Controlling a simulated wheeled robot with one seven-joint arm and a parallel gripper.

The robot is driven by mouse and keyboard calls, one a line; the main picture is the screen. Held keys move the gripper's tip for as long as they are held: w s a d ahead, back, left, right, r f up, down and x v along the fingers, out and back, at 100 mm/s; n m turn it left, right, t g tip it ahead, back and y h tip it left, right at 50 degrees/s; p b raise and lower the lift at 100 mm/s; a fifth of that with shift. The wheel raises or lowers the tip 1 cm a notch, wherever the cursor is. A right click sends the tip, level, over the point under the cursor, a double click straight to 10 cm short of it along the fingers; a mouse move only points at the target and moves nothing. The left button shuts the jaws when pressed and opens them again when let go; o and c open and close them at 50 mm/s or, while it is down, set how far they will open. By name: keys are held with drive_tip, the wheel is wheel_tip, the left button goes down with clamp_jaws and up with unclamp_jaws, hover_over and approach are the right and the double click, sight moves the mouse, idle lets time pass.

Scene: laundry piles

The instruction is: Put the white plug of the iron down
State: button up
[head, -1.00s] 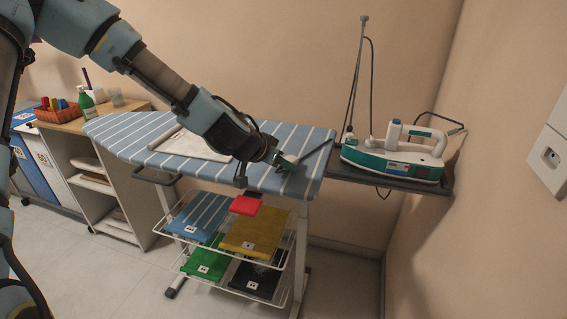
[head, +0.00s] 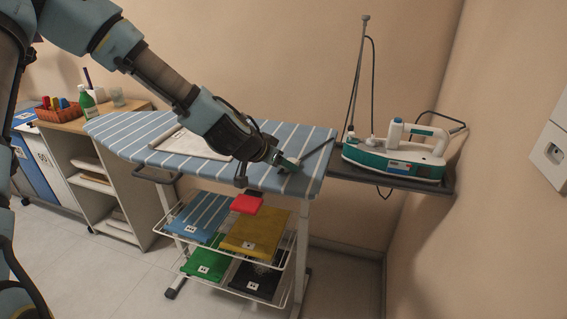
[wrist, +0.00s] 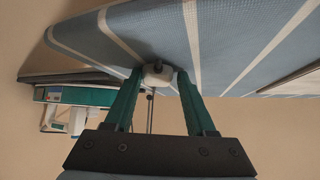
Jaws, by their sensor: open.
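My gripper (head: 287,163) is at the right end of the blue striped ironing board (head: 262,139), low over its surface. In the wrist view its two green fingers (wrist: 158,78) are open. The white plug (wrist: 158,75) is between the fingertips, by the board's striped cover; I cannot tell whether a finger touches it. In the head view the plug is hidden by the gripper. The white and teal iron (head: 395,158) rests on the dark shelf (head: 436,188) at the board's right end; it also shows at the left of the wrist view (wrist: 72,97).
A thin cord pole (head: 358,80) stands by the iron. A pale folded cloth (head: 190,144) lies on the board. Folded laundry, including a yellow piece (head: 255,230), lies on the wire racks below. A wooden cabinet (head: 100,118) stands left; a wall is close on the right.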

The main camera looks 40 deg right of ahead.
drive_tip(key=shift+s+a+f, duration=0.25)
drive_tip(key=shift+s+f, duration=0.2)
drive_tip(key=shift+f, duration=0.15)
drive_tip(key=shift+d+r+p, duration=0.1)
drive_tip(key=shift+r+p, duration=0.4)
drive_tip(key=shift+a+r, duration=0.2)
drive_tip(key=shift+r, duration=0.05)
drive_tip(key=v, duration=1.1)
drive_tip(key=shift+w+r, duration=0.2)
drive_tip(key=shift+r, duration=0.3)
